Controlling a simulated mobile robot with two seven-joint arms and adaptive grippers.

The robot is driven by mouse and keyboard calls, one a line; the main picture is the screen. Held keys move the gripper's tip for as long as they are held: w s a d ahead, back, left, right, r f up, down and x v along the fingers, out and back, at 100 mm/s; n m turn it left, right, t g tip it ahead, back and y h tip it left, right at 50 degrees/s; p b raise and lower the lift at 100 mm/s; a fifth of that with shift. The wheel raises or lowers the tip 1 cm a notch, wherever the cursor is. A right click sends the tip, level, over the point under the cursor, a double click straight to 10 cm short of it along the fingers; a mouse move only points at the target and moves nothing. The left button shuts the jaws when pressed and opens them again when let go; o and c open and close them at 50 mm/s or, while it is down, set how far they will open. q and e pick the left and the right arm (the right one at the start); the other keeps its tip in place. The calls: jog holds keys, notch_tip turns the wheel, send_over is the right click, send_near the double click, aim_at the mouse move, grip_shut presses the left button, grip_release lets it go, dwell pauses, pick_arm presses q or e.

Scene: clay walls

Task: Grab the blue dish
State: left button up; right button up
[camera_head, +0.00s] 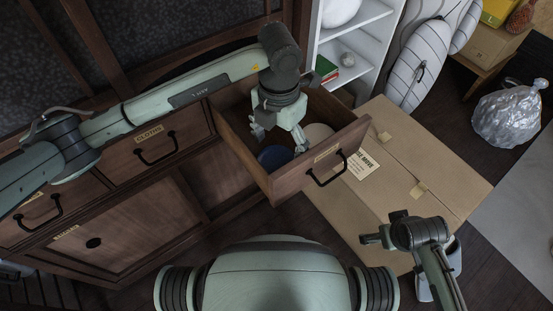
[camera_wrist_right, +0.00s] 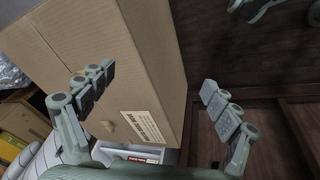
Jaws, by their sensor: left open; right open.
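The blue dish (camera_head: 274,157) lies inside the open wooden drawer (camera_head: 318,176), near its left front part, partly hidden by my left gripper and the drawer wall. My left gripper (camera_head: 279,138) is open and points down into the drawer, over the back edge of the blue dish. From this angle I cannot tell whether its fingers touch the dish. A pale dish (camera_head: 318,133) sits to the right in the same drawer. My right gripper (camera_head: 383,228) is outside the drawer at lower right. Its fingers show spread and empty in the right wrist view (camera_wrist_right: 158,90).
A large cardboard box (camera_head: 430,170) stands right of the drawer; it fills much of the right wrist view (camera_wrist_right: 105,65). A white shelf (camera_head: 360,35) is behind. The dark cabinet (camera_head: 145,230) has other closed drawers. A silver bag (camera_head: 508,113) is at far right.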

aim_at(278, 159)
pick_arm(q)
notch_tip(278, 159, down, 4)
jog(key=shift+r, duration=0.25)
jog(key=c, duration=0.8)
jog(key=shift+r, duration=0.15)
